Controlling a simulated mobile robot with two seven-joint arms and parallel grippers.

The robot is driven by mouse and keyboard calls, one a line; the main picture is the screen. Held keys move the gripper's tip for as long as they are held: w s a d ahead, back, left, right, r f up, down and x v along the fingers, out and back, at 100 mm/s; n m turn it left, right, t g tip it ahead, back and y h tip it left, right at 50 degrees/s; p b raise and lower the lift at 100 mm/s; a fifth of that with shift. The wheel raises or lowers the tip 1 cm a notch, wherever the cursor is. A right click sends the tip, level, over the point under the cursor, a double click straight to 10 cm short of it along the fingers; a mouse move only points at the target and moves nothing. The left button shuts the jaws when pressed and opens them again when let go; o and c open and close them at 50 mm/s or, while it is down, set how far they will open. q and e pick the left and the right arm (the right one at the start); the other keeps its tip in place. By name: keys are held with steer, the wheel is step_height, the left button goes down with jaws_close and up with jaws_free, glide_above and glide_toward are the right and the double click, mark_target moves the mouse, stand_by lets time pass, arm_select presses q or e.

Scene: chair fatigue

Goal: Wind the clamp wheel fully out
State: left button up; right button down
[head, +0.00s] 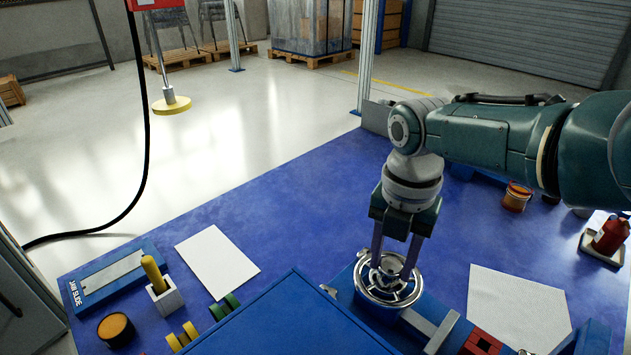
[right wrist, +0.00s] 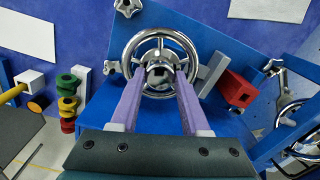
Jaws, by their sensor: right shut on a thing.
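The clamp wheel (head: 385,301) is a chrome handwheel with spokes and a central hub, on a blue fixture at the lower middle right of the head view. It also shows at the top middle of the right wrist view (right wrist: 160,37). My right gripper (head: 392,271) reaches down from above with its two purple fingers on either side of the hub, inside the rim. In the right wrist view the fingers (right wrist: 160,88) are shut on the wheel, at its middle. The exact contact is partly hidden. My left gripper is not in view.
A blue panel (head: 293,325) stands close left of the wheel. A grey bar (head: 441,332) and a red block (head: 482,342) sit to its right. White sheets (head: 217,262) lie on the blue mat. A yellow disc (head: 171,105) hangs at upper left. The mat's middle is clear.

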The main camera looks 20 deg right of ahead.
mark_target(391, 265)
stand_by(0.4)
steer(key=shift+c, duration=1.9)
jaws_free()
step_height(391, 265, up, 10)
steer(key=p, duration=0.7)
